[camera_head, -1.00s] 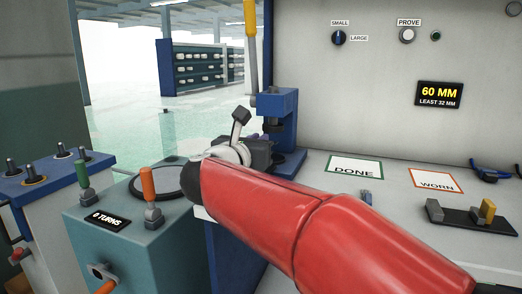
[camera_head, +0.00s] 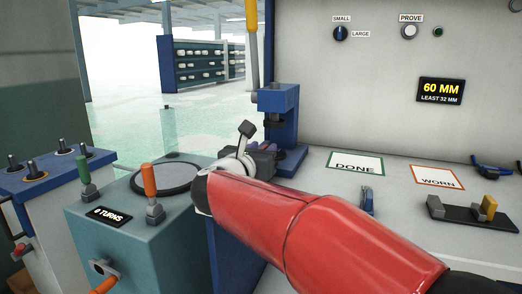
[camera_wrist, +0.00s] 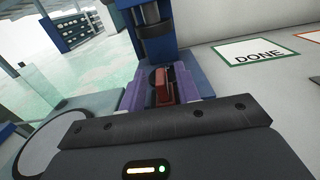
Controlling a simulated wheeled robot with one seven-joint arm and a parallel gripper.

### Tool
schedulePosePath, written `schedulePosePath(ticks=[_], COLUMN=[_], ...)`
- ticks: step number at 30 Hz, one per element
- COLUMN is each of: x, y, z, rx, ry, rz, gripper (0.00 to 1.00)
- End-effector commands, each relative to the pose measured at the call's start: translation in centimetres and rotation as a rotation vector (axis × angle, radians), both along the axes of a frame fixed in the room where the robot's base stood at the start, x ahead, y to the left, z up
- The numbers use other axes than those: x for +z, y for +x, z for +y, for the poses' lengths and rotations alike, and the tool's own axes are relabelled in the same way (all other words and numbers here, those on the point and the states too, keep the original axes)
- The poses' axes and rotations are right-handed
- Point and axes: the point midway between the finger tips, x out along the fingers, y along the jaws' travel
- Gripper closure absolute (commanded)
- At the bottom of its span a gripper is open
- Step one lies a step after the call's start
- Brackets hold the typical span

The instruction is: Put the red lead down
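In the wrist view, a dark red block-like piece, which I take to be the red lead (camera_wrist: 164,88), sits between the two purple fingers of my gripper (camera_wrist: 161,92). The fingers appear closed on its sides. Its lower end and any cable are hidden. In the head view, my gripper (camera_head: 267,148) is mostly behind my wrist, in front of the blue press (camera_head: 279,115), and the red piece cannot be made out there.
A DONE card (camera_head: 355,163) and a WORN card (camera_head: 438,176) lie on the grey bench. Blue-handled pliers (camera_head: 490,172) and a black holder (camera_head: 455,210) are at the right. A small blue tool (camera_head: 367,200) lies nearer. A teal cabinet (camera_head: 170,245) stands at left.

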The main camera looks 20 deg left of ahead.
Motion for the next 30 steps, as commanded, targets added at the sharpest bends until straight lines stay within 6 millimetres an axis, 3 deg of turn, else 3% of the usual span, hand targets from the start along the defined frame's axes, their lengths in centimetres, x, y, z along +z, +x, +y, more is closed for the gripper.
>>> schedulePosePath(ticks=[8, 11, 24, 30], x=[0.2, 0.1, 0.0, 0.1], y=[0.0, -0.9, -9.7, -11.7], z=[0.0, 0.1, 0.8, 0.9], rx=[0.0, 0.003, 0.003, 0.001], ry=[0.0, 0.001, 0.001, 0.0], rz=[0.0, 0.0, 0.0, 0.0], gripper=[0.68, 0.68, 0.68, 0.68])
